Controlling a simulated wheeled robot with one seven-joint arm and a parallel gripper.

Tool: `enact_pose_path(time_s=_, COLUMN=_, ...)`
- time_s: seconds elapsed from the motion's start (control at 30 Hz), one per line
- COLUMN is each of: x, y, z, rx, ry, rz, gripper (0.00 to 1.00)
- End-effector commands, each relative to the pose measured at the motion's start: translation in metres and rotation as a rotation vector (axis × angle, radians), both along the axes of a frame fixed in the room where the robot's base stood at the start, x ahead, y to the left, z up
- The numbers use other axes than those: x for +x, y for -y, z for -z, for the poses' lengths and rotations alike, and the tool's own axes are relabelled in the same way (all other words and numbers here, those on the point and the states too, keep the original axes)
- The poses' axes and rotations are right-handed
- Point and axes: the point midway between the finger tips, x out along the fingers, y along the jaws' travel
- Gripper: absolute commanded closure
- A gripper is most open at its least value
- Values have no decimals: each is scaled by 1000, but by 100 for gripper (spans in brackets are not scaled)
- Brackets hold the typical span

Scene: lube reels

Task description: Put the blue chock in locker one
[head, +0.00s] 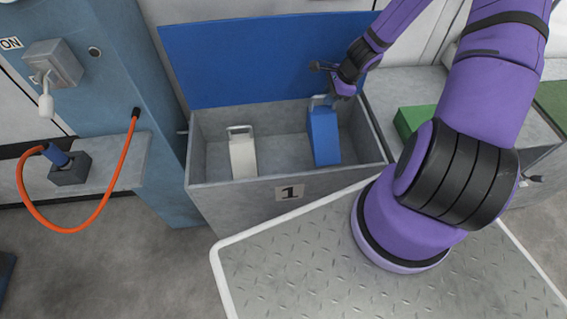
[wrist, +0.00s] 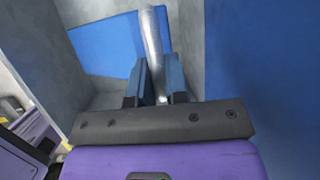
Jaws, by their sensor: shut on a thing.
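The blue chock (head: 323,136) is upright inside the open locker marked 1 (head: 289,194), in its right half. My gripper (head: 333,96) is at the top of the chock and shut on its pale handle. In the wrist view, the handle (wrist: 151,42) is a grey bar running up between the fingers of my gripper (wrist: 158,82). I cannot tell whether the chock's base touches the locker floor.
A white chock (head: 243,157) with a handle stands in the locker's left half. The locker's blue lid (head: 240,60) is raised behind. A green block (head: 412,120) is on the right. An orange hose (head: 112,190) hangs at the left.

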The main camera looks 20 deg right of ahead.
Motion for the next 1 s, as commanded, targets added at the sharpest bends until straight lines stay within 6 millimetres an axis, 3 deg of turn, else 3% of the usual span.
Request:
enact_pose_path(time_s=0.17, x=0, y=0, z=7, rx=6, ry=-8, rz=1, gripper=100)
enact_pose_path(time_s=0.5, x=0, y=0, z=47, rx=6, ry=-8, rz=1, gripper=100)
enact_pose_path(time_s=0.83, x=0, y=0, z=63, rx=4, ry=-7, rz=1, gripper=100)
enact_pose_path(time_s=1.0, x=0, y=0, z=81, rx=5, ry=-8, rz=0, gripper=100)
